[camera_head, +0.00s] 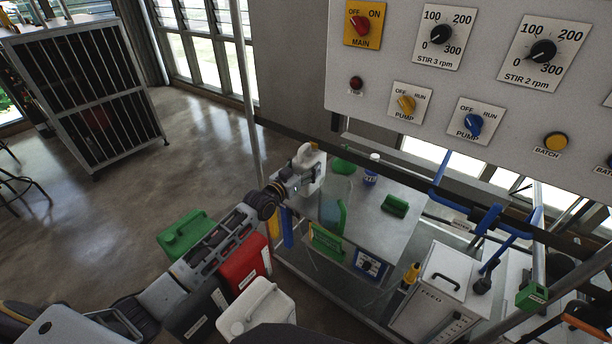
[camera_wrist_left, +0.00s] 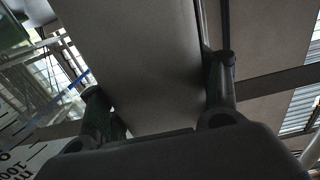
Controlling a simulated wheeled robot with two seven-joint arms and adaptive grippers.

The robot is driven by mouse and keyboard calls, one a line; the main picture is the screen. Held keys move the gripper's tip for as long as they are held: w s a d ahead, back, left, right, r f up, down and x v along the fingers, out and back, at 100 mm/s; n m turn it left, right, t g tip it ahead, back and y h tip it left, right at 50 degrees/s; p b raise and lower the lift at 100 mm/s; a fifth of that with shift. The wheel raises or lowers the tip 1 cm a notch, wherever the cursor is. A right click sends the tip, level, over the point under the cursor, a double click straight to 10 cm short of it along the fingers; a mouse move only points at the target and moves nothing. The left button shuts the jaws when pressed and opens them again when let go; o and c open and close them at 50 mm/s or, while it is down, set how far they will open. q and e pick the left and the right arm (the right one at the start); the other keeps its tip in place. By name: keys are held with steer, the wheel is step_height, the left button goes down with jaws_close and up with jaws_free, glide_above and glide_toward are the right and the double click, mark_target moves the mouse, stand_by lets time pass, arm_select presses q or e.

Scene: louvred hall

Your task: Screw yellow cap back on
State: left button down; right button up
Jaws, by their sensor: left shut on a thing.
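My left gripper (camera_head: 297,182) reaches in from the left to the far left corner of the metal table. It is shut on a white jug (camera_head: 312,168) with a handle loop at its top, at the table's edge. I cannot tell whether the jug rests on the table. In the left wrist view, a plain grey surface fills the space between the two dark fingers (camera_wrist_left: 160,98). I cannot make out a yellow cap on the jug. A small yellow-topped item (camera_head: 412,273) stands by the white feed box. My right gripper is not in view.
The metal table (camera_head: 375,243) holds a green-handled jug (camera_head: 333,215), a white-capped bottle (camera_head: 371,170) and a green block (camera_head: 395,206). Green (camera_head: 183,236), red (camera_head: 243,264) and white (camera_head: 262,308) cans stand on the floor. A control panel (camera_head: 480,95) hangs above; the feed box (camera_head: 433,290) is right.

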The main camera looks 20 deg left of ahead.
arm_select(q)
step_height(320, 180, down, 2)
steer(key=shift+f, duration=0.75)
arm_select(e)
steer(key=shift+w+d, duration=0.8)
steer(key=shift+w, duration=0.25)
